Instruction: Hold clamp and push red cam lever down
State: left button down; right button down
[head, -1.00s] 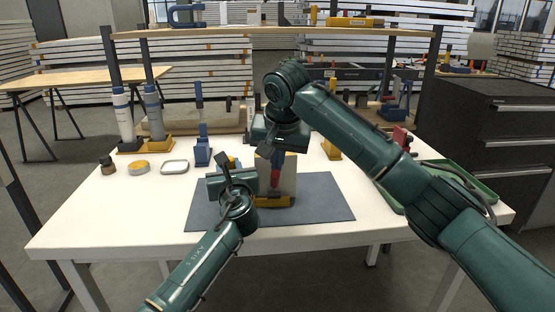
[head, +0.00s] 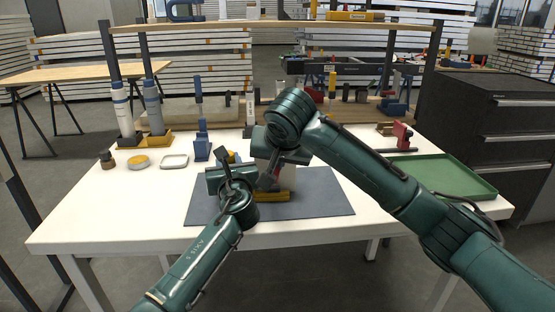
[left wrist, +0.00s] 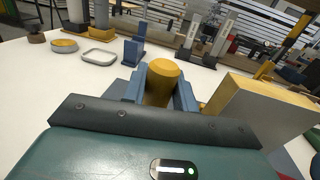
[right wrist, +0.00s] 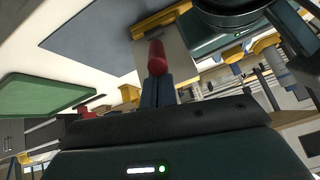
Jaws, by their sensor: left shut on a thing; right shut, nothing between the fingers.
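The clamp stands on the grey mat (head: 320,190), with a pale block (head: 287,182) and a yellow base bar (head: 277,197). My left gripper (left wrist: 160,90) is shut on the clamp's yellow cylinder (left wrist: 163,80), one blue finger on each side. The red cam lever (right wrist: 157,57) lies right at the tips of my right gripper (right wrist: 157,82), which is shut with nothing between its fingers. Whether they touch is unclear. In the head view my right gripper (head: 272,178) hangs low over the clamp and hides much of the lever.
A green tray (head: 440,172) lies at the right of the white table (head: 110,215). Blue (head: 202,148) and red (head: 403,135) tools stand behind. A yellow tin (head: 138,161) and a small dish (head: 174,161) are at the left. The mat's right part is clear.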

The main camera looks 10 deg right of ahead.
aim_at(276, 182)
pick_arm(q)
jog(key=shift+r, duration=0.2)
pick_arm(e)
jog(key=shift+s+a+f+t, duration=0.2)
jog(key=shift+s+f+t, duration=0.4)
jog(key=shift+s+t, duration=0.3)
jog(key=shift+s+a+f+t, duration=0.1)
jog(key=shift+s+f+t, duration=0.4)
jog(key=shift+s+f, duration=0.2)
jog(key=shift+s+f+t, duration=0.15)
jog(key=shift+f+t, duration=0.1)
jog(key=shift+t, duration=0.15)
jog(key=shift+r, duration=0.1)
jog(key=s+r, duration=0.7)
jog(key=r, duration=0.2)
